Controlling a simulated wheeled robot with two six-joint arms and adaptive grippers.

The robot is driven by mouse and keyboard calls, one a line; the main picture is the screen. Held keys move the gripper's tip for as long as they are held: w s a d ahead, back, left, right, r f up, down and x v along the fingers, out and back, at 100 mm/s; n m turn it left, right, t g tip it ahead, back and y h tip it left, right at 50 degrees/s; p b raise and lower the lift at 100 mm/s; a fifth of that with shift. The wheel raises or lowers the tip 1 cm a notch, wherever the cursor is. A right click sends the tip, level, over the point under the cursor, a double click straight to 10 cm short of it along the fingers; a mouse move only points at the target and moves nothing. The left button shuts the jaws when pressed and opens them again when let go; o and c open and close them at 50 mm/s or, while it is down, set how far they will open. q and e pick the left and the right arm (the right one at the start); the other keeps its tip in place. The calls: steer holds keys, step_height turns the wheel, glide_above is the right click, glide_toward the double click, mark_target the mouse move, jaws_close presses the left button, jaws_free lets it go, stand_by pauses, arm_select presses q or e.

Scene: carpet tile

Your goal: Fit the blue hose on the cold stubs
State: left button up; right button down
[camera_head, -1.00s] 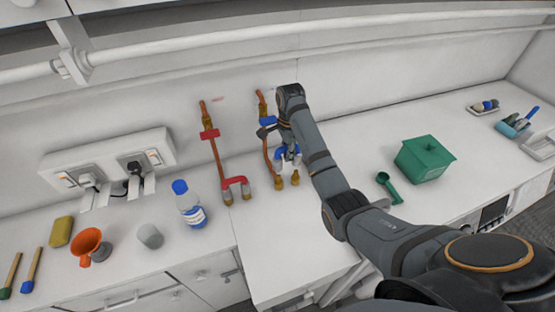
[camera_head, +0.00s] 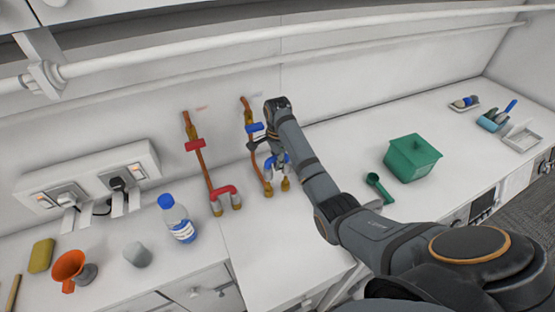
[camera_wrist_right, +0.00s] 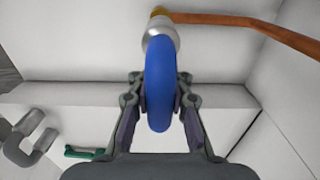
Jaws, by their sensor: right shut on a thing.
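The blue hose (camera_wrist_right: 160,85) is a short curved piece with a grey end cuff. My right gripper (camera_wrist_right: 160,112) is shut on its blue middle. In the head view the blue hose (camera_head: 277,160) sits at the brass cold stubs (camera_head: 285,185), below the pipe with the blue valve handle (camera_head: 255,128). In the right wrist view the grey cuff meets a brass end by the copper pipe (camera_wrist_right: 240,20). I cannot tell how far either cuff is over its stub. My right gripper (camera_head: 270,165) is partly hidden by its arm in the head view. My left gripper is not in view.
Left of it, a red hose (camera_head: 224,191) joins stubs under a red valve handle (camera_head: 195,146). A bottle (camera_head: 178,219), a grey cup (camera_head: 138,254) and an orange funnel (camera_head: 68,267) stand farther left. A green box (camera_head: 411,158) and a green scoop (camera_head: 379,188) are at right.

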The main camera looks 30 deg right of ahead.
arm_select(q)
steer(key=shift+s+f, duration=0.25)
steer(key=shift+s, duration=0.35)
arm_select(e)
steer(key=shift+f, duration=0.75)
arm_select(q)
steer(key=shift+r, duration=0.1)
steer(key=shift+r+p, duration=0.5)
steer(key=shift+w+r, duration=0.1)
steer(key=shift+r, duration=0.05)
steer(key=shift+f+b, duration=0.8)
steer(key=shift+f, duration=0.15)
arm_select(e)
steer(key=shift+f, duration=2.55)
steer(key=c, duration=1.1)
jaws_free()
steer(key=shift+c, duration=0.2)
